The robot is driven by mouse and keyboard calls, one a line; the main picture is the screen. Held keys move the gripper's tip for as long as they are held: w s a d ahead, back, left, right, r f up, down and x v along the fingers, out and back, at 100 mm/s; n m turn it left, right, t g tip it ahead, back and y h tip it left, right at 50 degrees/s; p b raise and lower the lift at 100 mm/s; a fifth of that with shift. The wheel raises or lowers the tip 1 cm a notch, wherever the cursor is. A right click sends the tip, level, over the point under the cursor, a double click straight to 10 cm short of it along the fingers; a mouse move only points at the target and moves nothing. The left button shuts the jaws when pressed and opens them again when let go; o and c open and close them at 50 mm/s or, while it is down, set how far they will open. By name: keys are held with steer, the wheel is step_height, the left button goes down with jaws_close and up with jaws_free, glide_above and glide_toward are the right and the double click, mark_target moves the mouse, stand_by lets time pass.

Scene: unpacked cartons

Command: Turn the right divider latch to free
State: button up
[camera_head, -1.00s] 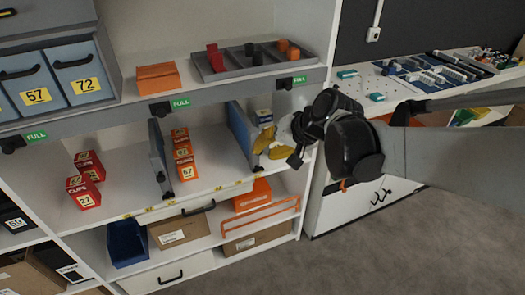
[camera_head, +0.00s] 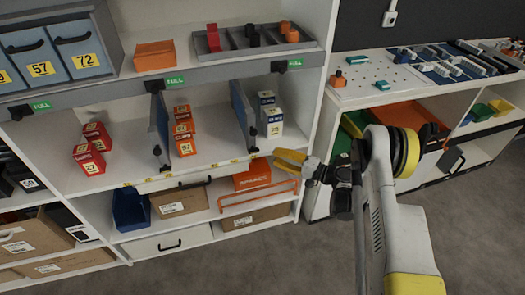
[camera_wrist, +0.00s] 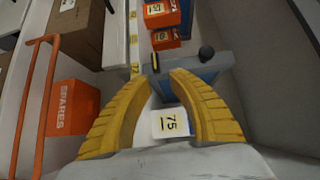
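The right divider (camera_head: 239,112) is a blue panel with a grey frame, standing on the middle shelf in the head view. Its latch (camera_head: 253,131) is a black knob on the front edge, with a second black part below it. In the wrist view the divider's grey front (camera_wrist: 183,72) lies just beyond my fingertips, and the black latch knob (camera_wrist: 206,53) is beside the upper finger ends. My gripper (camera_head: 277,160) has yellow fingers, spread apart and empty, in front of and slightly below right of the divider. It also fills the lower wrist view (camera_wrist: 164,80). The latch's exact angle is unclear.
The left divider (camera_head: 159,125) stands beside orange boxes (camera_head: 183,138). White boxes (camera_head: 270,112) stand right of the right divider. Below are an orange SPARES box (camera_head: 252,177) and an orange rail (camera_head: 258,196). A white bench (camera_head: 357,91) is at right.

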mark_target(257, 152)
steer(key=b+x, duration=0.1)
steer(key=x, duration=0.5)
steer(key=f+b+x, duration=0.1)
steer(key=x, duration=0.2)
steer(key=shift+s+a+b, duration=0.1)
steer(key=shift+a+b, duration=0.15)
steer(key=shift+b, duration=0.1)
steer(key=shift+w+a, duration=0.2)
steer(key=shift+a, duration=0.1)
steer(key=shift+c, duration=0.4)
jaws_close()
